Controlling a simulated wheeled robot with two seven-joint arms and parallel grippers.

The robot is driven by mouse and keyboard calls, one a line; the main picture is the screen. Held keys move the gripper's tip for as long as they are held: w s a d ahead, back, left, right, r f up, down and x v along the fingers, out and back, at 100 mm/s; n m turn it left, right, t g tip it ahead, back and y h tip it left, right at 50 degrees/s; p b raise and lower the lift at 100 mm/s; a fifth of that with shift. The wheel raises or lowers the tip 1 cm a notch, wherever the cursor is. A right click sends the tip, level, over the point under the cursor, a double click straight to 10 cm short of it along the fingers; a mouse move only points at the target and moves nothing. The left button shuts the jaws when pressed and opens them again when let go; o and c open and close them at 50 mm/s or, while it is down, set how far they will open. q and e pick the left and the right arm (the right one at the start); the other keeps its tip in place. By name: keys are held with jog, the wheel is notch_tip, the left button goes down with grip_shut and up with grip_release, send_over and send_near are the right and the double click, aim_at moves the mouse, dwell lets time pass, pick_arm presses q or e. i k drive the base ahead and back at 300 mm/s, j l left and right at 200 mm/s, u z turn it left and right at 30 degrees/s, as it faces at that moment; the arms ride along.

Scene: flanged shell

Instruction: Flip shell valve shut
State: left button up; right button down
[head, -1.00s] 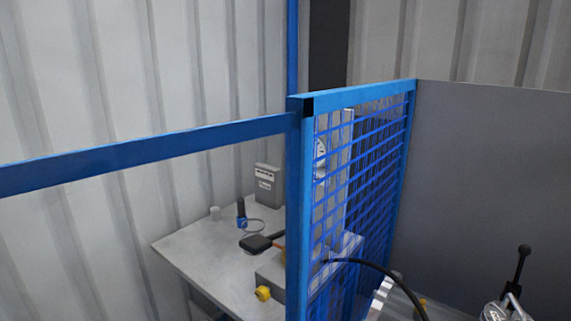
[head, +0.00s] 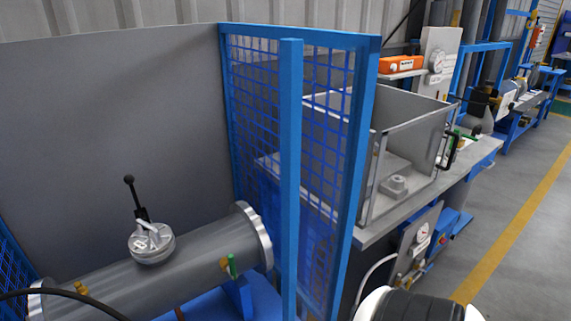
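The flanged shell (head: 190,268) is a grey horizontal cylinder at the lower left of the head view, with a pale flange (head: 252,236) at its right end and another flange at its left end. On top sits a round silver valve body (head: 152,243). Its black lever (head: 137,198) with a ball knob stands up, leaning slightly left. A small brass fitting with a green handle (head: 232,265) is at the shell's right part. Neither of my grippers is in the frame.
A blue mesh guard (head: 290,150) and grey panel (head: 110,110) enclose the shell. Right of it is a bench with an open grey box (head: 410,150). A black hose (head: 60,293) crosses the lower left. Open floor with a yellow line (head: 520,205) lies right.

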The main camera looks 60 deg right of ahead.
aim_at(231, 269)
jog(key=z, duration=1.35)
